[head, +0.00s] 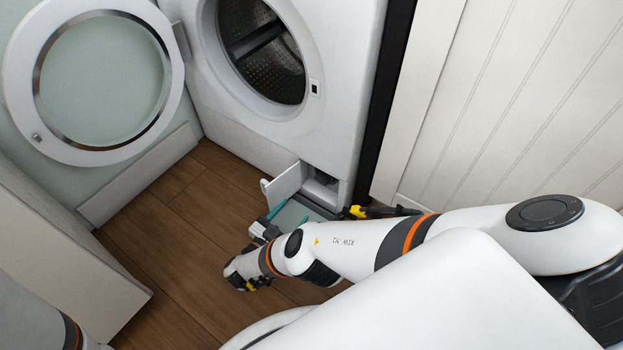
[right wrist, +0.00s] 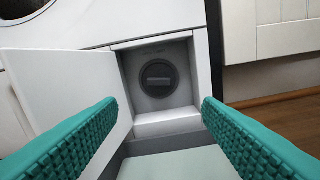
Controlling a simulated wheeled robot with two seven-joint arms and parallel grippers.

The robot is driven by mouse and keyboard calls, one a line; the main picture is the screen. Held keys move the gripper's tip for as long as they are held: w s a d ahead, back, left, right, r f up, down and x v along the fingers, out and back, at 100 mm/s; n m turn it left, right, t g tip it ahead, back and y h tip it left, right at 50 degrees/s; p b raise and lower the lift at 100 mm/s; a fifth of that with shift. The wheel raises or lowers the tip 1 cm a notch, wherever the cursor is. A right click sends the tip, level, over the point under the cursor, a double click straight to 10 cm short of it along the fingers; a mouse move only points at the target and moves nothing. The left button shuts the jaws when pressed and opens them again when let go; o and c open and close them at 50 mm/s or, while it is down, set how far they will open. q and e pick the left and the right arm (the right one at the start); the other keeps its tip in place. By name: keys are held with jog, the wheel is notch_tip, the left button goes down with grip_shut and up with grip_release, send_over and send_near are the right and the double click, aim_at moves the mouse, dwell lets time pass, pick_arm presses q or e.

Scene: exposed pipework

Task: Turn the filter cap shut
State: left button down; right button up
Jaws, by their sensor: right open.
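The round dark grey filter cap (right wrist: 158,78) sits in a square recess low on the white washing machine (head: 335,110). Its raised grip bar lies about level in the right wrist view. In the head view the open recess (head: 322,187) shows, but the cap is too small to make out. My right gripper (right wrist: 159,106) is open and empty, its teal fingers spread either side of the cap's line and still short of it. In the head view the right gripper (head: 284,214) is low before the recess, partly hidden by my arm. My left gripper is out of view.
The small white flap (head: 285,184) stands open left of the recess, close to the left finger in the right wrist view. A pale shallow tray (right wrist: 180,166) lies below. The machine's round door (head: 100,88) is open. A white panel (head: 520,100) stands right; wooden floor (head: 175,240) is clear.

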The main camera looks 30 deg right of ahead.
aim_at(320, 181)
jog(key=x, duration=1.2)
jog(key=shift+w+a+r, duration=0.1)
jog(key=shift+r, duration=0.05)
jog(key=c, duration=1)
